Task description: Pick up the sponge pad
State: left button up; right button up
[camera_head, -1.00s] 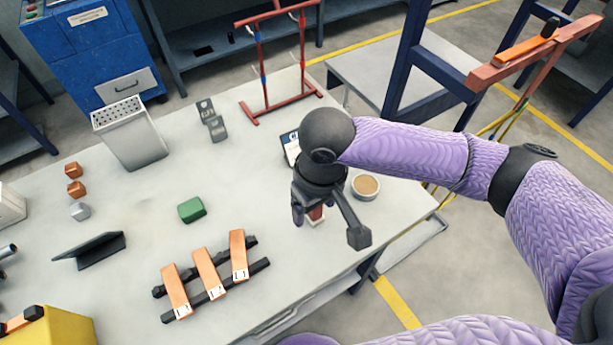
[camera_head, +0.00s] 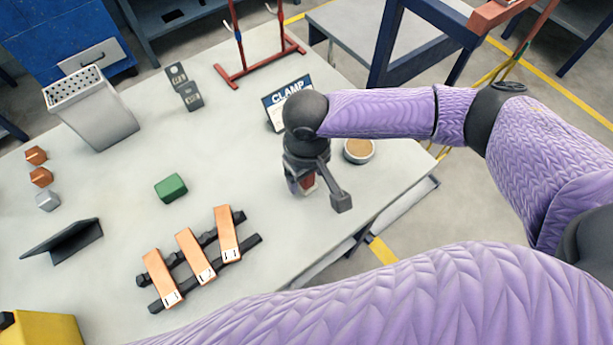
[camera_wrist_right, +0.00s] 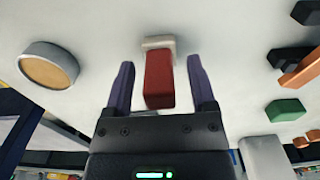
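My right gripper (camera_head: 306,184) points down over the table's right part. Its open fingers, also seen in the right wrist view (camera_wrist_right: 160,64), stand on either side of a red block (camera_wrist_right: 159,80) with a pale base (camera_wrist_right: 158,43). Gaps show between the block and both fingers. In the head view the red block (camera_head: 308,182) is partly hidden by the gripper. A green rounded block (camera_head: 171,187) lies mid-table, apart from the gripper. I cannot tell for certain which of these is the sponge pad. My left gripper is not in view.
A round tan-filled dish (camera_head: 358,151) and a CLAMP sign (camera_head: 288,101) stand close to my right gripper. Orange bars (camera_head: 195,256) lie across black rails at the front. A perforated bin (camera_head: 94,112) and a red rack (camera_head: 263,62) stand farther back. Bare table surrounds the green block.

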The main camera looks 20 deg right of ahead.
grip_shut()
notch_tip(320, 180, up, 10)
jog(key=p, duration=0.3)
jog(key=shift+p, duration=0.3)
